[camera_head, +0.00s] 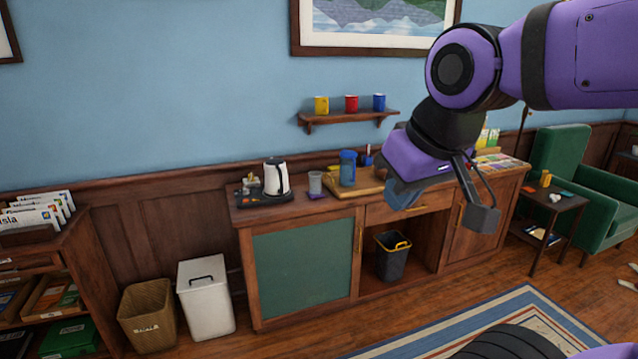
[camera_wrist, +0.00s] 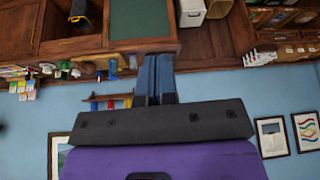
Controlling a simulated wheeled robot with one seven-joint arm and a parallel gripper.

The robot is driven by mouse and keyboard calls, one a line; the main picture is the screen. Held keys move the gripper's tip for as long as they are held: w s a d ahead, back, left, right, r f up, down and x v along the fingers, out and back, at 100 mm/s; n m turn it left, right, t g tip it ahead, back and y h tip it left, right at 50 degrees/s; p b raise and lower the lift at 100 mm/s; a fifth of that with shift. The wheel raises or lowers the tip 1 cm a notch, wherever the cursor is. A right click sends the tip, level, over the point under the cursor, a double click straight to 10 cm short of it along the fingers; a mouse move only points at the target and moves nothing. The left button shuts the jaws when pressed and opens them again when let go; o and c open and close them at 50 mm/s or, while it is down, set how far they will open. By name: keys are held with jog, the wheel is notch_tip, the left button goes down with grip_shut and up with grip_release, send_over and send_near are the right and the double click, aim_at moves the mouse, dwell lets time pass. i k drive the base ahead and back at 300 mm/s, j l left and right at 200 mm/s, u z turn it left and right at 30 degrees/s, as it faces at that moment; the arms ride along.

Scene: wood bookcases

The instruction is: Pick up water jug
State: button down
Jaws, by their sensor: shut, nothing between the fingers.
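A blue, jug-like vessel with a lid (camera_head: 347,168) stands upright on the wooden cabinet's counter (camera_head: 425,191), beside a grey cup (camera_head: 315,183). It is the likeliest water jug, though I cannot be sure. A white kettle (camera_head: 277,178) with a dark handle stands on a black tray to its left. My gripper (camera_head: 402,196) is shut and empty, in the air to the right of the blue vessel in the head view, apart from it. Its blue fingers (camera_wrist: 155,80) lie together in the wrist view, which is upside down. There the counter items are small and partly hidden.
A wall shelf (camera_head: 348,117) holds a yellow, a red and a blue mug above the counter. A black bin (camera_head: 392,257) stands in the cabinet's open bay. A white bin (camera_head: 206,298) and a wicker basket (camera_head: 148,315) stand left. A green armchair (camera_head: 590,180) is right.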

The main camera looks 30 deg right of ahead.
aim_at(348, 158)
jog(key=i+z, duration=0.1)
jog(key=z, duration=0.3)
jog(key=i+l+z, duration=0.1)
jog(key=z, duration=0.25)
jog(key=i+z, duration=0.2)
jog(key=i, duration=0.3)
jog(key=i+j+z, duration=0.25)
jog(key=i, duration=0.2)
jog(key=i+j+z, duration=0.2)
jog(key=i, duration=0.3)
jog(key=i+j, duration=0.15)
jog(key=i, duration=0.3)
jog(key=i+j, duration=0.15)
jog(key=i, duration=0.3)
